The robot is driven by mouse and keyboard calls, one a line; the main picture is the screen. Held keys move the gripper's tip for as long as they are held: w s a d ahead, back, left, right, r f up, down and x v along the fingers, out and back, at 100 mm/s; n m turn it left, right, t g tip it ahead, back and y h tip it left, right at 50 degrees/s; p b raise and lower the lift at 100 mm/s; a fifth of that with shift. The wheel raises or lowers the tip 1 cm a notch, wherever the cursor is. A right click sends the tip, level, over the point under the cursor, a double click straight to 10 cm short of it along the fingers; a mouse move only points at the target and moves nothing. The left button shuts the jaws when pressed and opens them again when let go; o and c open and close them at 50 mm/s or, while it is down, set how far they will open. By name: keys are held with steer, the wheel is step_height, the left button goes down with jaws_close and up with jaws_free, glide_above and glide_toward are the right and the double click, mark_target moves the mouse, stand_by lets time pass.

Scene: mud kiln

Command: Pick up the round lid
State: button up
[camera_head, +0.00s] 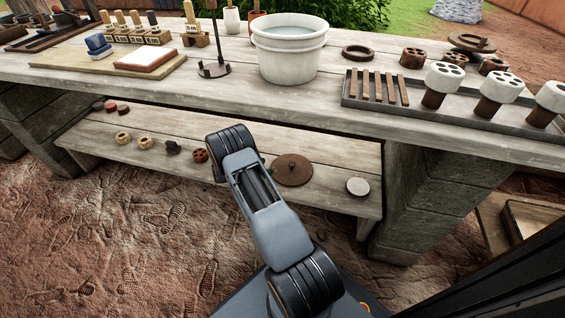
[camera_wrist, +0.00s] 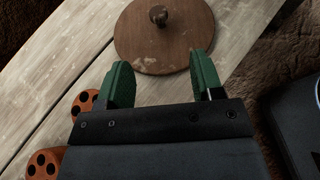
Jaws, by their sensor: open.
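The round lid (camera_head: 292,170) is a flat brown wooden disc with a small knob, lying on the lower shelf of the bench. In the wrist view the lid (camera_wrist: 165,42) is at the top, with its knob (camera_wrist: 158,15) upright. My gripper (camera_wrist: 164,75) has two green fingers spread apart, open with nothing between them. In the picture the fingertips overlap the near edge of the lid, and the knob is beyond them. I cannot tell the height of the fingers above the lid.
The lower shelf (camera_head: 330,190) also holds a pale disc (camera_head: 357,187) to the right and several small round pieces to the left. Orange pieces with holes (camera_wrist: 45,164) are left of my gripper. The upper bench top (camera_head: 215,95) overhangs behind, with a white bucket (camera_head: 289,50).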

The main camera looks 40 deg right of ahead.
steer(key=b, duration=0.3)
glide_toward(290, 164)
steer(key=x, duration=0.4)
steer(key=shift+d+r, duration=0.1)
steer(key=shift+d, duration=0.05)
steer(key=b+x, duration=0.2)
steer(key=x, duration=0.2)
steer(key=shift+f+b, duration=0.3)
steer(key=shift+s+d, duration=0.15)
steer(key=shift+d, duration=0.3)
steer(key=c, duration=1.1)
